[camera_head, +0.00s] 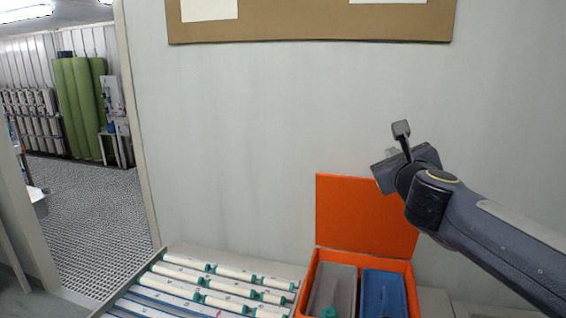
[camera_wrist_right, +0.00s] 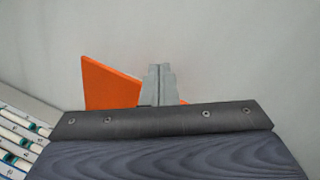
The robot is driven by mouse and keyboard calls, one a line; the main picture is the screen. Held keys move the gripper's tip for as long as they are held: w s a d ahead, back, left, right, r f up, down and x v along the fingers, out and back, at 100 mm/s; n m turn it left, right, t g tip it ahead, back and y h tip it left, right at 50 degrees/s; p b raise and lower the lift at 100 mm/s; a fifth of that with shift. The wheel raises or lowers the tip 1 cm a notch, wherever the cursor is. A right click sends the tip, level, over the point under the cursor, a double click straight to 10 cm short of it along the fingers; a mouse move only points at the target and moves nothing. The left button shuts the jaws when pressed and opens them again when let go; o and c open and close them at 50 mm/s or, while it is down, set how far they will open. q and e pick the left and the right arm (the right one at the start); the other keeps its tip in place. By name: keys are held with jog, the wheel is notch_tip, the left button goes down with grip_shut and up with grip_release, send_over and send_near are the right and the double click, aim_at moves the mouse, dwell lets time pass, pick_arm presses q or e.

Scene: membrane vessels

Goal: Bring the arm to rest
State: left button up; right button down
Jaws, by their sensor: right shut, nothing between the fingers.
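My right arm comes in from the right in the head view, and its gripper (camera_head: 402,130) is raised in front of the pale wall, above the open orange case. In the right wrist view my right gripper (camera_wrist_right: 160,72) shows its two grey fingers together, with nothing between them. It is apart from the case and the rack. My left gripper is not in view.
The orange case (camera_head: 308,288) has its lid (camera_head: 350,215) up and holds a grey bin (camera_head: 335,285) and a blue bin (camera_head: 385,292). A rack with several white tubes with green ends (camera_head: 225,272) lies left of it. A doorway opens at far left.

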jog(key=s+a+f+n+g+y+b, duration=0.1)
jog(key=s+f+n+g, duration=0.5)
jog(key=s+f+n, duration=0.9)
jog(key=s+f+n+g+y+b, duration=0.2)
jog(key=s+f+n+g+y, duration=0.2)
jog(key=s+f+n, duration=1.1)
jog(key=s+f+g, duration=0.2)
jog(key=s+f, duration=0.2)
jog(key=s, duration=0.1)
jog(key=shift+s+a+f+y, duration=0.2)
jog(key=shift+a+f+y, duration=0.1)
jog(key=shift+a+f, duration=0.1)
